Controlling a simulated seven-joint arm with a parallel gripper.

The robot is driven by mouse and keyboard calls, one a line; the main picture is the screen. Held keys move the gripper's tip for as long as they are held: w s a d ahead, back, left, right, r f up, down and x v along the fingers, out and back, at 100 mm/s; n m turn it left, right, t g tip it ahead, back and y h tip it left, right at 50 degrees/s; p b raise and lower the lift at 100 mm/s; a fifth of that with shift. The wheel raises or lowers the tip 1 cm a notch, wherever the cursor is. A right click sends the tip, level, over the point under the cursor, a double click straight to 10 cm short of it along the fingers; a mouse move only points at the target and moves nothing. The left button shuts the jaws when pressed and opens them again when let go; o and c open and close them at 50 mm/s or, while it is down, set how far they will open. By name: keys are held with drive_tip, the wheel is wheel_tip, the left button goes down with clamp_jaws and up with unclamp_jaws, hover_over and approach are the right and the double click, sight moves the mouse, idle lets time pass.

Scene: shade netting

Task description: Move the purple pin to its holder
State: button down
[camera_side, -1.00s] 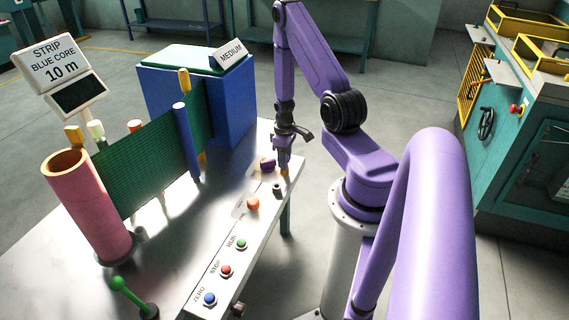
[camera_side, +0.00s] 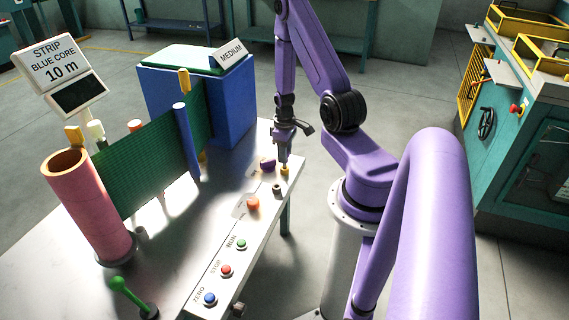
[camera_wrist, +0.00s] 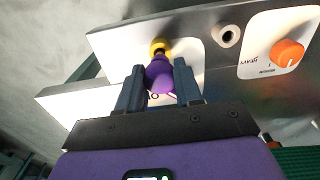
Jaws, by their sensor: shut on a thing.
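The pin's lower end is near a small yellow piece (camera_side: 284,170) on the panel, which also shows in the wrist view (camera_wrist: 158,46). I cannot tell whether pin and yellow piece touch. A grey ring with an open hole (camera_side: 277,188) sits beside it; it also shows in the wrist view (camera_wrist: 229,35). In the side view the fingers mostly hide the pin.
Blue, red and green buttons (camera_side: 226,271) line the panel. Green netting (camera_side: 150,170) and a blue roller (camera_side: 186,143) stand behind. The panel's outer edge is close.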

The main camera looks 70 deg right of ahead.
drive_tip(key=shift+r, duration=1.3)
drive_tip(key=shift+r, duration=0.15)
drive_tip(key=shift+r, duration=1.9)
drive_tip(key=shift+w+a, duration=0.1)
drive_tip(key=shift+a, duration=0.05)
drive_tip(key=s+a+f, duration=0.1)
drive_tip(key=a+f, duration=0.1)
drive_tip(key=a, duration=0.7)
drive_tip(key=shift+a+f, duration=0.1)
drive_tip(key=shift+f, duration=0.1)
drive_tip(key=shift+f, duration=1.85)
